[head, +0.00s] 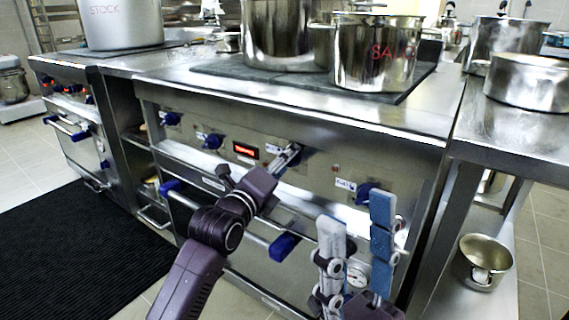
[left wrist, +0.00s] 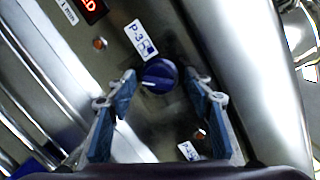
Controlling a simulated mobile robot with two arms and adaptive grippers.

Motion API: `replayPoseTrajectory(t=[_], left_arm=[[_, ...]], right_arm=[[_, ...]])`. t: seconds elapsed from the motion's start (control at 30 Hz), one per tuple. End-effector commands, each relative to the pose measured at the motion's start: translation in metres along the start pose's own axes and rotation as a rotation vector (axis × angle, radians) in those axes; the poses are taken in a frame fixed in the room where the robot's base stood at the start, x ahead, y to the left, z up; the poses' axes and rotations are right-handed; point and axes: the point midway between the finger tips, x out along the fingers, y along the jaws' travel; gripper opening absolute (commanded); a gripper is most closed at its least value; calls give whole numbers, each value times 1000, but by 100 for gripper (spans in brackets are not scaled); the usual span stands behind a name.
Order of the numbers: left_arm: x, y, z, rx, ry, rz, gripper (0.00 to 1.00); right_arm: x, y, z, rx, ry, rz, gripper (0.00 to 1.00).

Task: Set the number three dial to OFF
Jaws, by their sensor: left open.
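The number three dial (left wrist: 161,74) is a round blue knob beside the P-3 label (left wrist: 142,38) in the left wrist view. Its white mark points left in that view. My left gripper (left wrist: 160,88) is open, with one finger on each side of the dial; I cannot tell whether they touch it. In the head view my left gripper (head: 288,157) is at the front panel and mostly hides this dial. My right gripper (head: 356,215) is open and empty, in front of the panel near the rightmost dial (head: 366,193).
Two other blue dials (head: 172,118) (head: 212,140) and a lit red display (head: 246,150) are left on the panel. An oven handle with blue ends (head: 283,246) runs below. Steel pots, including the SAUCE pot (head: 375,60), stand on the stove top. A steel counter (head: 520,130) stands at right.

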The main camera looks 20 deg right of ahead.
Motion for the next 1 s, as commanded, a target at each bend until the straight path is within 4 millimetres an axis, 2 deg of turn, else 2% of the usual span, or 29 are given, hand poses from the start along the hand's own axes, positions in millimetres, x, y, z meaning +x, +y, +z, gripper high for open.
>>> replayPoseTrajectory(t=[0.07, 0.43, 0.77, 1.0], left_arm=[[0, 0, 0, 0, 0, 0, 46], [0, 0, 0, -1, 0, 0, 5], [0, 0, 1, -16, 1, 4, 5], [0, -2, 2, -66, 6, 10, 5]], right_arm=[[0, 0, 0, 0, 0, 0, 40], [0, 0, 0, 0, 0, 0, 40], [5, 0, -1, 0, -1, 0, 40], [18, 0, -4, 0, -1, 0, 40]])
